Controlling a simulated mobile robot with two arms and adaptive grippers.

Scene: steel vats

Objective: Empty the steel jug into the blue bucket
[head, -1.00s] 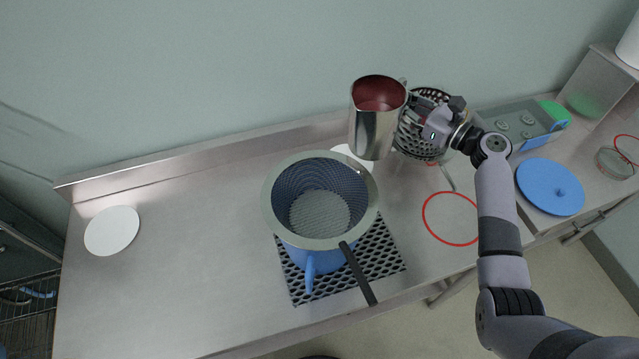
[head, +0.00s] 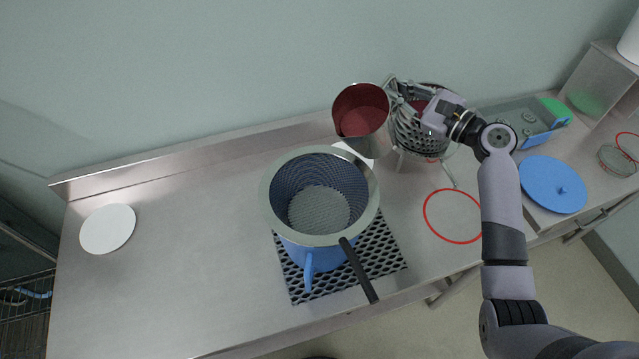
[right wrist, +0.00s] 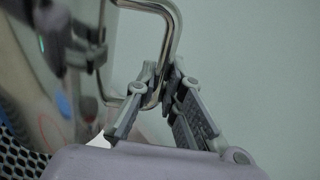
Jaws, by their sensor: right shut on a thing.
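The steel jug (head: 372,141) is held in the air beyond and to the right of the blue bucket (head: 311,260) in the head view, tilted left toward it. Dark red content shows inside the jug. My right gripper (head: 397,98) is shut on the jug's handle; the right wrist view shows the fingers (right wrist: 160,85) closed around the bent handle (right wrist: 172,30), with the jug's shiny wall (right wrist: 65,80) at left. A mesh strainer (head: 271,205) with a wide rim and black handle sits in the top of the bucket. My left gripper is not in view.
The bucket stands on a black perforated mat (head: 385,250). A white disc (head: 108,229) lies at left. A perforated metal basket (head: 425,145) stands behind my right gripper. A red ring (head: 428,228), blue lid (head: 552,184) and clear tray (head: 510,118) are at right.

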